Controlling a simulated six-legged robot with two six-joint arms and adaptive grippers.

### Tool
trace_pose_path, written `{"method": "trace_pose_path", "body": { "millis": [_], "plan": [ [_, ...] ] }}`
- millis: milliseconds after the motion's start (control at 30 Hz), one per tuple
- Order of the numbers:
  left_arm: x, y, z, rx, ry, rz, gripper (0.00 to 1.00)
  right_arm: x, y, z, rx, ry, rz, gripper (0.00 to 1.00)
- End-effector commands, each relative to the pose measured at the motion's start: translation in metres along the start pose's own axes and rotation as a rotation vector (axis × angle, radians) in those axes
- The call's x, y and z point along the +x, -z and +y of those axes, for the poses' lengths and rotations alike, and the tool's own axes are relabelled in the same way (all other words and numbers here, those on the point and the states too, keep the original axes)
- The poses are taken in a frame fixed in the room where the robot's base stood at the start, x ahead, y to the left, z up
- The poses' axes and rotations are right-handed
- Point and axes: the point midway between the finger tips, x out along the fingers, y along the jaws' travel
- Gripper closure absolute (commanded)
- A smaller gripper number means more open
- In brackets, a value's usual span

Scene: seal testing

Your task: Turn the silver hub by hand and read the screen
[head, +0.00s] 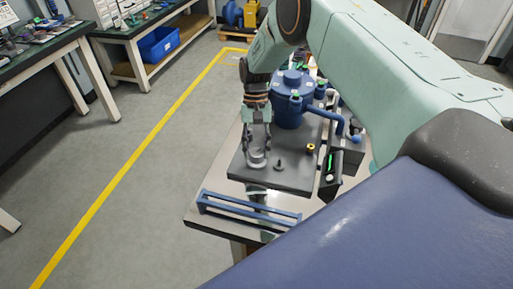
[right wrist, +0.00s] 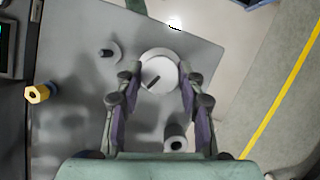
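The silver hub (head: 257,158) is a low round piece on the dark plate (head: 292,180). In the right wrist view the silver hub (right wrist: 158,76) shows a pale round top with a dark slanted mark. My right gripper (head: 257,146) points down over it. In the right wrist view the right gripper's (right wrist: 160,72) fingertips lie at the hub's two sides with no clear gap, so it looks shut on the hub. A dark box with a small lit green screen (head: 330,162) stands right of the plate; its reading is too small to make out. My left gripper is out of view.
A blue vessel (head: 291,100) with a pipe stands behind the hub. A small dark peg (right wrist: 107,52) and a yellow-orange hex fitting (right wrist: 38,93) are near the hub. A blue rail frame (head: 248,208) lies at the table's front edge. Open floor is at left.

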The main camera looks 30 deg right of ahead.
Motion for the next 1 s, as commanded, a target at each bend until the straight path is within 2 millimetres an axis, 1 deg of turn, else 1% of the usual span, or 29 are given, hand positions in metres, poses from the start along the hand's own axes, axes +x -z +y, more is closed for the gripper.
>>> {"method": "trace_pose_path", "body": {
  "millis": [33, 200, 267, 500, 600, 667, 767, 1000],
  "plan": [
    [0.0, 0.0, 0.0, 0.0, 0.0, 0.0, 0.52, 0.001, -0.001, 0.0, 0.0, -0.001, -0.002, 0.56],
    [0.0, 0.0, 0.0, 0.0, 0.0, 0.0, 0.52, 0.001, 0.0, 0.0, -0.001, -0.001, -0.001, 0.42],
    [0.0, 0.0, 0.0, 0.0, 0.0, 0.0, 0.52, 0.0, 0.0, 0.0, -0.001, -0.001, -0.001, 0.39],
    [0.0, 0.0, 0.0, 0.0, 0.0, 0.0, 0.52, 0.0, 0.0, 0.0, -0.001, -0.001, 0.0, 0.39],
    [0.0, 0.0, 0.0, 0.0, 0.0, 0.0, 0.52, -0.004, 0.0, 0.0, -0.001, 0.0, 0.001, 0.39],
    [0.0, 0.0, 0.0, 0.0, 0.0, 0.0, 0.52, -0.01, 0.001, -0.001, -0.001, 0.001, 0.003, 0.39],
    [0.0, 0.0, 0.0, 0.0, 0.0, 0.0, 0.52, -0.026, 0.001, -0.001, -0.002, 0.002, 0.005, 0.39],
    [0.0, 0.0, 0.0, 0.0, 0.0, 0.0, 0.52, -0.076, 0.001, 0.0, -0.001, 0.002, 0.003, 0.39]
  ]
}}
